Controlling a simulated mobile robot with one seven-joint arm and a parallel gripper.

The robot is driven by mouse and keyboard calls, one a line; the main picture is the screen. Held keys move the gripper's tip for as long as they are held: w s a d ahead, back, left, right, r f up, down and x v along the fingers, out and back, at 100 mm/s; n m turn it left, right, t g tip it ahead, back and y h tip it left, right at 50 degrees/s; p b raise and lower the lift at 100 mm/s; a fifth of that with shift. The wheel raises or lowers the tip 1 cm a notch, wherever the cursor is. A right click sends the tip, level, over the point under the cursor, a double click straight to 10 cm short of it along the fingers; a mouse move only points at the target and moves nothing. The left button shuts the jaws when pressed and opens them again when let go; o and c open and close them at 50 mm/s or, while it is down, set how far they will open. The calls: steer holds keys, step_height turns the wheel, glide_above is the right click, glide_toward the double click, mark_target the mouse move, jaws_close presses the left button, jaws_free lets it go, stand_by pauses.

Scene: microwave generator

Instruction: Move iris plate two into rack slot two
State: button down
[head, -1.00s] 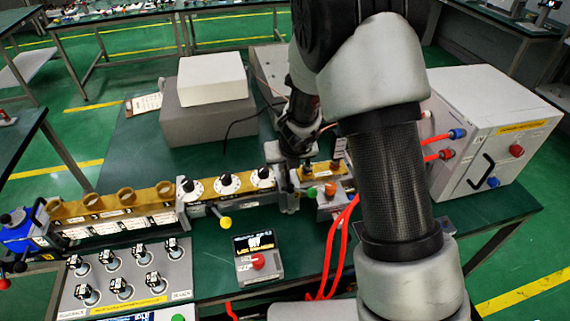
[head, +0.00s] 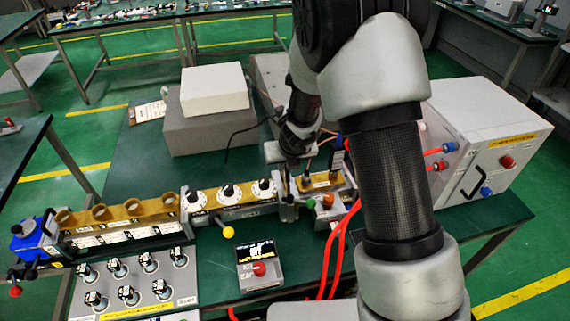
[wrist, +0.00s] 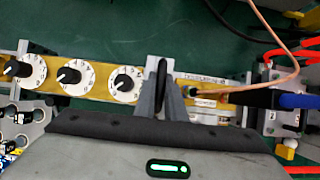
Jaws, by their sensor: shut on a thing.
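My gripper (wrist: 162,100) points down at the waveguide line, its two grey fingers shut on a thin dark upright piece (wrist: 162,72), which looks like an iris plate's handle. Its number is not readable. It stands at the joint between the brass section with three white dials (head: 228,192) and the short brass section (head: 320,181) to its right. My gripper (head: 292,168) shows there in the head view, where the arm partly hides it. Whether the plate is still seated in the joint cannot be told. A grey panel (head: 150,277) with several black-topped pieces at the front left may be the rack; slot numbers are unreadable.
A small black-screened meter box (head: 260,268) stands at front centre. A white cabinet (head: 500,150) with red cables stands at right. White and grey blocks (head: 210,128) lie behind the line. A yellow-knobbed lever (head: 228,232) sticks out in front. Bare green table lies at back left.

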steer(key=shift+r+p, duration=1.55)
steer(key=shift+r, duration=0.25)
steer(key=shift+r+b, duration=0.35)
steer(key=shift+r, duration=1.1)
